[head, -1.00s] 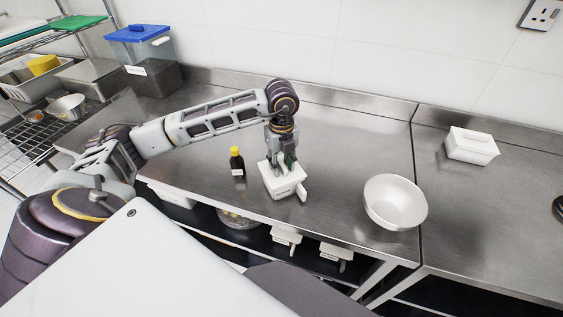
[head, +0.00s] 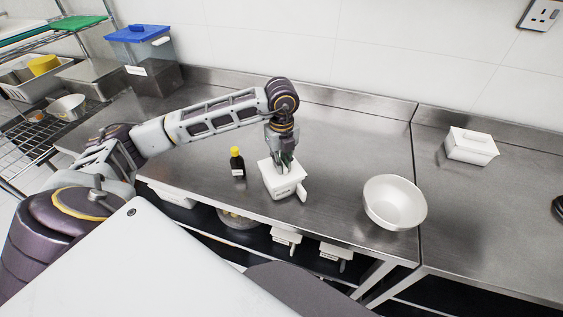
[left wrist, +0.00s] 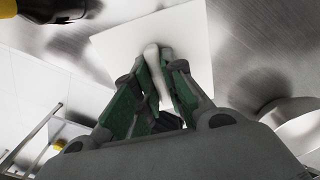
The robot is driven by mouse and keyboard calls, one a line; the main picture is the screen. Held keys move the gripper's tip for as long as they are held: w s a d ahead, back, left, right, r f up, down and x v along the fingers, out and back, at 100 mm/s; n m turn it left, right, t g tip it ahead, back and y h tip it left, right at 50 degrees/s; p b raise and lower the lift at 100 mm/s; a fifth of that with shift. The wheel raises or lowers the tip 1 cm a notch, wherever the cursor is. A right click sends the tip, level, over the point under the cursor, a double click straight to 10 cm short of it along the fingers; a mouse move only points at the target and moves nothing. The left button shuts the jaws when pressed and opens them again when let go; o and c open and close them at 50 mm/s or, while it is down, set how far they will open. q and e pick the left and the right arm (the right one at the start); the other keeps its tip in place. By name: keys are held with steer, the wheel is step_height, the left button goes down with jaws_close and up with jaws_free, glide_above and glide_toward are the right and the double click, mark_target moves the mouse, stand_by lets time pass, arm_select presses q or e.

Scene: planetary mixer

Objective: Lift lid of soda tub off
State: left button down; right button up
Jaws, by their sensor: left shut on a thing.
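The soda tub (head: 288,193) is a white box with a dark label on its front, standing on the steel counter. Its white lid (head: 267,166) lies on top; I cannot tell whether there is a gap between lid and tub. My left gripper (head: 284,165) points down over the tub from above. In the left wrist view, the green-padded fingers (left wrist: 162,85) are shut on the raised handle (left wrist: 152,62) of the lid (left wrist: 108,45). The tub body is hidden behind the lid there. My right gripper is not in view.
A dark bottle with a yellow cap (head: 237,161) stands just left of the tub. A white bowl (head: 395,203) stands to the right. Another white lidded tub (head: 471,146) is farther right. The counter (head: 345,150) is clear behind the bowl.

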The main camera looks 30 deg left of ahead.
arm_select(q)
steer(key=shift+r+p, duration=0.5)
steer(key=shift+r, duration=0.45)
steer(key=shift+r+p, duration=1.1)
steer(key=shift+r, duration=0.9)
